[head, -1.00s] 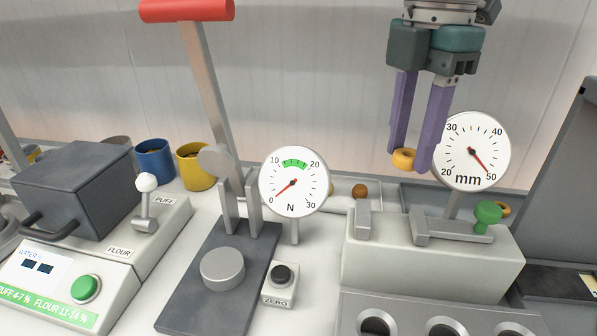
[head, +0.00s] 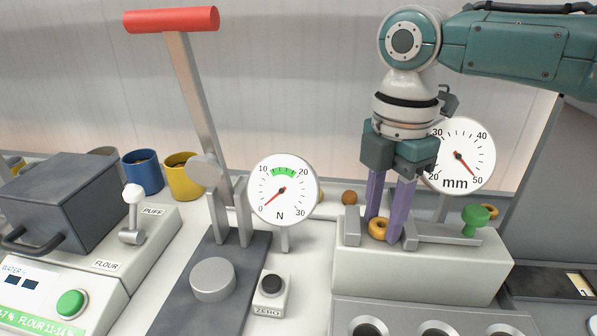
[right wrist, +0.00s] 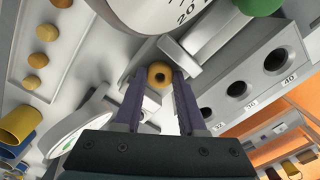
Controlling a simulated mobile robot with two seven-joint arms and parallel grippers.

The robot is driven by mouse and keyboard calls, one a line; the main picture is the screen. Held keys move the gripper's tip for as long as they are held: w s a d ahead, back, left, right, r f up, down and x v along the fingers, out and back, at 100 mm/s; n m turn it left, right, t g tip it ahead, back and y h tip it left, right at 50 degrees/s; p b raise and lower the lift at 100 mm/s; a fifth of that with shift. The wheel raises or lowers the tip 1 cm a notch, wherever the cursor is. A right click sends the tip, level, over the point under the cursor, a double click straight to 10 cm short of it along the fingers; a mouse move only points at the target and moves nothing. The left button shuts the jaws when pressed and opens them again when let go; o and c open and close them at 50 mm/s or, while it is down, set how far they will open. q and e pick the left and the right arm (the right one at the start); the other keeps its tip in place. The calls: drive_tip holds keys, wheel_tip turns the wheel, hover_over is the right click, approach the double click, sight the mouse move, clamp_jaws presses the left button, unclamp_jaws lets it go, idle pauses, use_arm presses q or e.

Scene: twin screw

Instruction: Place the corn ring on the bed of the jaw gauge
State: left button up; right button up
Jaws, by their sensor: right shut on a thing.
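The corn ring (head: 379,229) is a small golden-orange ring held between the purple fingers of my right gripper (head: 386,232). It also shows in the right wrist view (right wrist: 159,75) between the fingertips. My right gripper points down over the jaw gauge (head: 420,268), a pale block with two grey jaws. The ring is between the jaws, low and close to the bed; I cannot tell whether it touches. The gauge dial (head: 459,156), marked mm, is partly hidden by the gripper and its needle is near 50. My left gripper is not in view.
A force press with a red handle (head: 172,19) stands left of the gauge. A panel with round holes (head: 437,327) lies in front. Several balls (right wrist: 47,32) lie in a tray.

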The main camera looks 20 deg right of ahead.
sight(382, 224)
drive_tip(key=o, duration=0.6)
drive_tip(key=shift+o, duration=0.2)
wheel_tip(382, 224, up, 12)
drive_tip(key=shift+r, duration=0.1)
